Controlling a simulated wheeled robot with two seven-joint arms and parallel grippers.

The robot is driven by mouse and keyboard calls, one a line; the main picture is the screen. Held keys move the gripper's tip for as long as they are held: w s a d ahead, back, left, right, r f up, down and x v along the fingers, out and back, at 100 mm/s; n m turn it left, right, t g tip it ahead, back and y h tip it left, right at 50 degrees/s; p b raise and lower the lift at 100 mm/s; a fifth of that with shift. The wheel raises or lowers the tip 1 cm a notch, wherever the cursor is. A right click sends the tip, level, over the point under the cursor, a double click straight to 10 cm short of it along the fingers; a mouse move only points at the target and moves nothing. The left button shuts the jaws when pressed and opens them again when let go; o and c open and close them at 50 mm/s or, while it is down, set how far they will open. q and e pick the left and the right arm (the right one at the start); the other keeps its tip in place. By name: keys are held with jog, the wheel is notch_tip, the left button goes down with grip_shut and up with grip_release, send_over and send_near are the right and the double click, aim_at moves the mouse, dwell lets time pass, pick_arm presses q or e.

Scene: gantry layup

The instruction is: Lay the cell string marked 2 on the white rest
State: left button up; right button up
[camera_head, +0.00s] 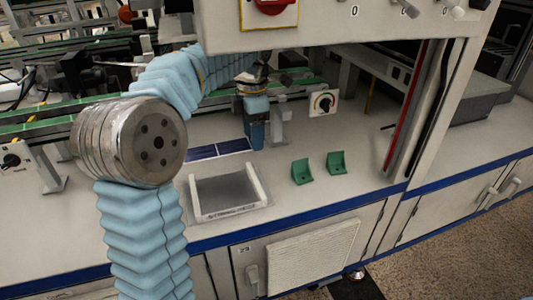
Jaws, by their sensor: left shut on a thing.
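A dark blue cell string (205,153) shows as a flat strip just behind the white rest, running left from my left gripper. No number can be read on it. My left gripper (256,138) points down, shut on the right end of the string, which is partly hidden by the fingers. The white rest (230,212) is a shallow frame with raised side rails, a grey bare middle and small lettering on its front edge. It is in front and left of the gripper, with nothing lying in it. My right gripper is out of view.
Two green brackets (302,172) stand on the bench right of the rest. A dial plate (323,102) is behind them. A white cabinet (330,25) with a red switch overhangs the bench. The bench top between rest and brackets is clear.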

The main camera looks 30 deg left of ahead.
pick_arm(q)
jog(key=shift+w+d+f+b, duration=0.25)
jog(key=shift+w+f, duration=0.5)
jog(key=shift+f, duration=0.75)
jog(key=shift+w+d+f+b, duration=0.25)
jog(key=shift+w+f, duration=0.55)
jog(key=shift+f, duration=0.65)
jog(key=shift+w+d+f+b, duration=0.2)
jog(key=shift+w+f, duration=0.55)
jog(key=shift+f, duration=0.75)
jog(key=shift+f, duration=0.45)
jog(key=o, duration=1.1)
jog(key=shift+c, duration=0.2)
notch_tip(320, 180, up, 8)
jog(key=p, duration=0.2)
jog(key=shift+r, duration=0.2)
